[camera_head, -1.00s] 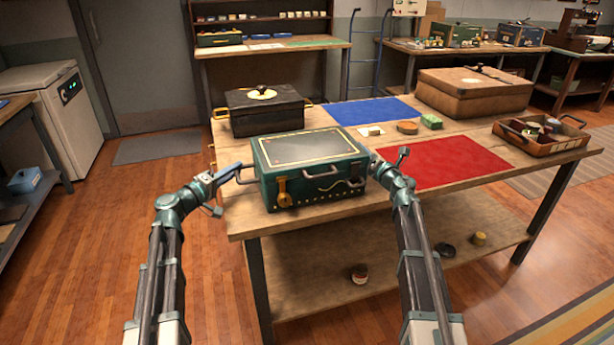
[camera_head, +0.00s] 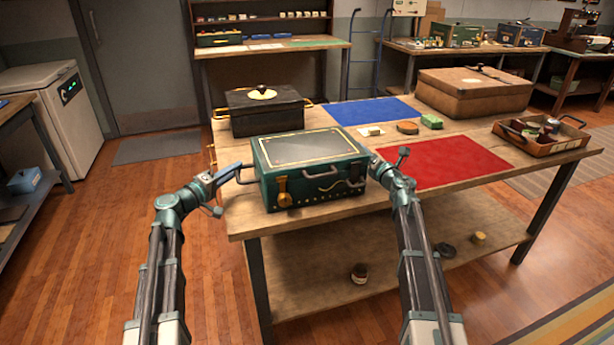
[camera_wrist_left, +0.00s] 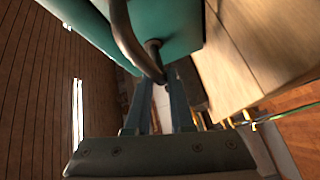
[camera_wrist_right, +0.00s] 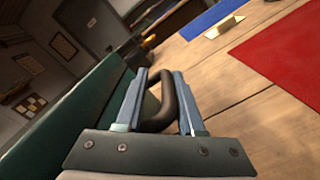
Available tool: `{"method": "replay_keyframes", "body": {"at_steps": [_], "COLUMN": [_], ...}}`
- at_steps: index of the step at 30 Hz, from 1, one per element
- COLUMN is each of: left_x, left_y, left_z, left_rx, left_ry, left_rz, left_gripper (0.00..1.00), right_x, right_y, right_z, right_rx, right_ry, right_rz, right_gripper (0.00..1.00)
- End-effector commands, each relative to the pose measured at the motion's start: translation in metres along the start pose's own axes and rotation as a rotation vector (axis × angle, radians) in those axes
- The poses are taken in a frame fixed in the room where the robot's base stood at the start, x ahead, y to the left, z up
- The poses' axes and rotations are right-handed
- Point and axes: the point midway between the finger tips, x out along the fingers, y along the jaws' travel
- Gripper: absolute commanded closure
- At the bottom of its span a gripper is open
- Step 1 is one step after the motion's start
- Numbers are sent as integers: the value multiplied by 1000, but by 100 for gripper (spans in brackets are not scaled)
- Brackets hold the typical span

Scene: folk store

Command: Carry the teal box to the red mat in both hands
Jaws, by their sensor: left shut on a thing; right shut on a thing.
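The teal box (camera_head: 312,170) is at the table's left front, its lid shut, with a dark handle on each side. It looks level; whether it touches the table is hard to tell. My left gripper (camera_head: 236,172) is shut on its left handle, which also shows in the left wrist view (camera_wrist_left: 137,45). My right gripper (camera_head: 376,164) is shut on its right handle, seen between the fingers in the right wrist view (camera_wrist_right: 165,100). The red mat (camera_head: 443,161) lies flat and bare on the table, right of the box.
A black box (camera_head: 264,113) stands behind the teal box, and a blue mat (camera_head: 372,111) lies at the back. A brown case (camera_head: 474,93) and a tray (camera_head: 541,139) stand at the right.

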Motion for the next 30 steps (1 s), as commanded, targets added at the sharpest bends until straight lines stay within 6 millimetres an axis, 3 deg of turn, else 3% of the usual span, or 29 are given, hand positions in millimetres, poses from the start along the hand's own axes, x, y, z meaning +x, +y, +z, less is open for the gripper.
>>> {"method": "replay_keyframes", "body": {"at_steps": [13, 30], "left_x": [-2, 0], "left_y": [5, 46], "left_z": [-5, -17], "left_rx": [0, -1], "left_ry": [8, 3], "left_rz": [-1, 1], "left_gripper": [100, 100], "right_x": [-3, 0], "right_y": [0, 32], "right_z": [7, 37], "right_rx": [-9, -4], "right_ry": [-5, -1], "right_rz": [-10, -2], "right_gripper": [100, 100]}}
